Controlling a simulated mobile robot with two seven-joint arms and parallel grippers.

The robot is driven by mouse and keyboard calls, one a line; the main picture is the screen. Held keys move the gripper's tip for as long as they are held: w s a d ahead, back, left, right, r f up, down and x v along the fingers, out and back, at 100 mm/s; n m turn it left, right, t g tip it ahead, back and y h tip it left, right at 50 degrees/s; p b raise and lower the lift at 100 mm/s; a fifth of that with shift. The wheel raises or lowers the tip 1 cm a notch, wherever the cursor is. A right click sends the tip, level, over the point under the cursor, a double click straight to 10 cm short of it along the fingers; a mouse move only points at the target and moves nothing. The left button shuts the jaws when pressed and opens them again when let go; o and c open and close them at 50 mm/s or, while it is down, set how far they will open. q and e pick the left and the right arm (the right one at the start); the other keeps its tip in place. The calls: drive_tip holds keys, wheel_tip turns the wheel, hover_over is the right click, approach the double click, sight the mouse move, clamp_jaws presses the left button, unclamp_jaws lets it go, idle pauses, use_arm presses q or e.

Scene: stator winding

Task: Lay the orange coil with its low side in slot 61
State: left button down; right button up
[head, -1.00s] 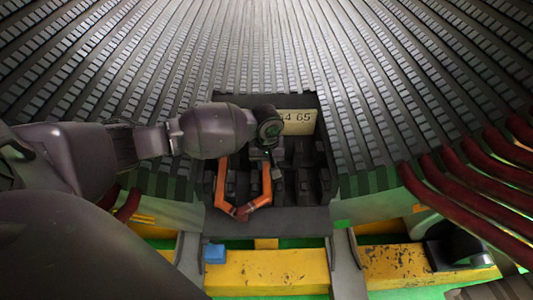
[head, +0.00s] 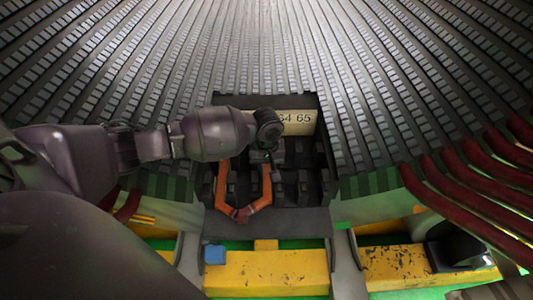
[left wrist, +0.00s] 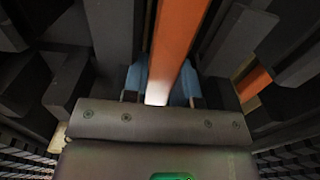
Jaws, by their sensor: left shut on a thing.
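The orange coil (head: 222,188) is an open U-shaped loop in the head view, with its bend toward me, among the dark slotted blocks. My left gripper (left wrist: 162,88) is shut on one leg of the orange coil, which shows between its blue fingertips in the left wrist view (left wrist: 178,35). In the head view the wrist hides the fingertips and the top of the right leg. The dark slotted block (head: 262,222) lies under the coil. A cream label plate (head: 298,123) behind the wrist reads 64 65; its left part, and any mark for slot 61, is hidden.
Rows of grey stator teeth (head: 260,50) rise behind. Dark red coils (head: 470,185) line the right side. A yellow beam (head: 270,275) with a small blue block (head: 215,254) stands in front. Dark block walls stand close to both sides of the gripper.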

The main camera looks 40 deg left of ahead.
use_arm(q)
drive_tip(key=shift+f, duration=0.1)
use_arm(e)
drive_tip(key=shift+w+r, duration=0.15)
drive_tip(key=shift+r, duration=0.15)
use_arm(q)
drive_tip(key=c, duration=0.8)
unclamp_jaws()
drive_tip(key=shift+f, duration=0.1)
drive_tip(key=shift+r+p, duration=0.75)
use_arm(e)
drive_tip(key=shift+w+r+t, duration=0.15)
drive_tip(key=shift+w+r, duration=0.1)
drive_tip(key=shift+r, duration=0.25)
drive_tip(key=shift+w+r+t, duration=0.15)
drive_tip(key=shift+w+r, duration=0.1)
drive_tip(key=shift+r, duration=0.25)
use_arm(q)
drive_tip(key=shift+w+r+p, duration=0.1)
drive_tip(key=shift+r+p, duration=0.3)
drive_tip(key=shift+r, duration=0.25)
drive_tip(key=shift+r+p, duration=2.1)
drive_tip(key=shift+r, duration=1.1)
use_arm(e)
drive_tip(key=w+r+t, duration=0.2)
drive_tip(key=w+r, duration=0.1)
drive_tip(key=r, duration=0.5)
drive_tip(key=shift+w+r, duration=0.15)
drive_tip(key=shift+r, duration=0.2)
